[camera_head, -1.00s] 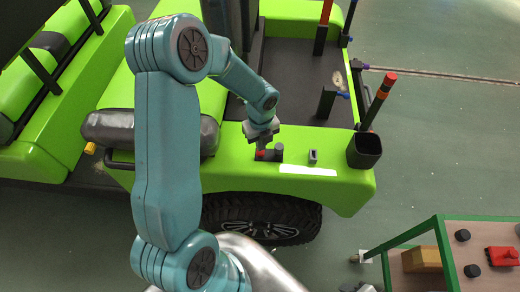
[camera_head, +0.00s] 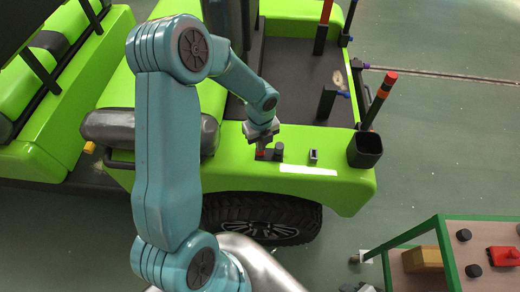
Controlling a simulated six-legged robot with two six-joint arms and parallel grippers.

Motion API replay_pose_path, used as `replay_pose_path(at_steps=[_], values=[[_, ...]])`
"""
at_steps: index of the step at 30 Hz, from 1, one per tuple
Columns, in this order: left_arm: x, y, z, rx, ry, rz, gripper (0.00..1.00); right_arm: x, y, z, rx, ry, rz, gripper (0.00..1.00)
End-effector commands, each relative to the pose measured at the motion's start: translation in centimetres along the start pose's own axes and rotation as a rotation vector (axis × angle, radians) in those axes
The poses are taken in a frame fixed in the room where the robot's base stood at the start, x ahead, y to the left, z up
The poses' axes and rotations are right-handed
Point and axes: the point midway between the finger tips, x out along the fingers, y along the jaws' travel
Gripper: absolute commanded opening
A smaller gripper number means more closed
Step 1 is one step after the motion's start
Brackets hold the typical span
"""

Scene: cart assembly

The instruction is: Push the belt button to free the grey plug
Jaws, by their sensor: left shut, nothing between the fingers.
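The red belt button (camera_head: 261,154) sits on a small dark block on top of the green fender of the cart. My left gripper (camera_head: 262,145) is shut and empty, pointing down at the button; its fingertips cover part of the red, and I cannot tell whether they touch it. A dark round piece (camera_head: 279,150) stands just right of the button. A small grey piece with a dark slot (camera_head: 313,156) stands farther right on the fender. I cannot tell which of these is the grey plug. My right gripper is not in view.
A green-framed table (camera_head: 440,236) with a red part is at lower right.

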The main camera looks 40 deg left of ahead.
Motion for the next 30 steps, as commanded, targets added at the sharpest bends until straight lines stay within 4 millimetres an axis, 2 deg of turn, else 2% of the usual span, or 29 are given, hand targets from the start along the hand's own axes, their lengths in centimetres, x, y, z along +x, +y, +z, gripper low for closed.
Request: replay_pose_path(at_steps=[24, 30], values=[[1.8, 0.0, 0.0, 0.0, 0.001, 0.0, 0.0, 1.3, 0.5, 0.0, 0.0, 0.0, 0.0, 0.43], [1.6, 0.0, 0.0, 0.0, 0.001, 0.0, 0.0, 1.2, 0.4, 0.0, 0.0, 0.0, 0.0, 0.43]])
